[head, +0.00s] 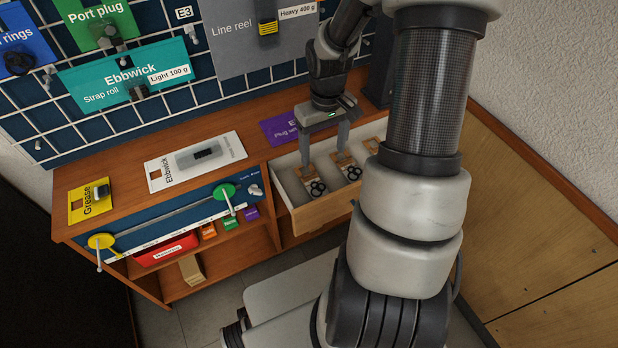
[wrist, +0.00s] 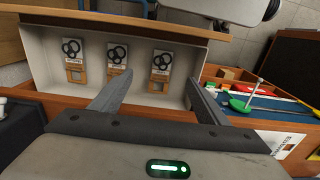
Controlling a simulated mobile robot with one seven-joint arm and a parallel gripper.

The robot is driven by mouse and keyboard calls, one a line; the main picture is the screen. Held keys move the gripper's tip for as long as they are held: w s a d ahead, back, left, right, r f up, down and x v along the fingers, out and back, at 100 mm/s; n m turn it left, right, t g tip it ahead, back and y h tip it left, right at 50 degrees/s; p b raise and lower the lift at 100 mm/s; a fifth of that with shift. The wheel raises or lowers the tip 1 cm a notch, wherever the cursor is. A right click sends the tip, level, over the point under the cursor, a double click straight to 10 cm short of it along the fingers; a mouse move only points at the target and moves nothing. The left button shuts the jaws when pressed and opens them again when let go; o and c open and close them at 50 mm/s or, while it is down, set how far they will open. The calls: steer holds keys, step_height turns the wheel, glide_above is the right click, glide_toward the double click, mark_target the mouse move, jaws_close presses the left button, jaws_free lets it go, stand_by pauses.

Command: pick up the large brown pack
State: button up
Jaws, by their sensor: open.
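Three brown packs with black rings and white labels lie in the open drawer (wrist: 205,52). In the wrist view they are a left pack (wrist: 73,62), a middle pack (wrist: 117,66) and a right pack (wrist: 160,66). In the head view, the near-left pack (head: 313,182) and the middle pack (head: 346,168) show clearly; the far-right one (head: 372,145) is partly covered by my arm. They look similar in size, so I cannot tell which is the large one. My gripper (head: 324,157) is open and empty, fingers pointing down at the drawer; it also shows in the wrist view (wrist: 154,82).
A purple label card (head: 282,127) lies on the bench behind the drawer. A white Ebbwick card (head: 190,160) and a yellow Grease card (head: 90,200) lie to the left. A green-knobbed lever (head: 225,192) is on the bench front. A tan block (head: 191,269) sits on the lower shelf.

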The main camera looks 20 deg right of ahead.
steer(key=b, duration=0.3)
glide_above(319, 189)
steer(key=f, duration=1)
steer(key=shift+d+f, duration=0.1)
steer(key=shift+d, duration=0.25)
steer(key=f, duration=0.1)
steer(key=f+b, duration=0.1)
steer(key=f, duration=0.1)
steer(key=f+b, duration=0.1)
steer(key=f, duration=0.1)
steer(key=shift+s+a+f, duration=0.1)
steer(key=shift+a+f, duration=0.05)
steer(key=shift+a, duration=0.2)
steer(key=c, duration=1.1)
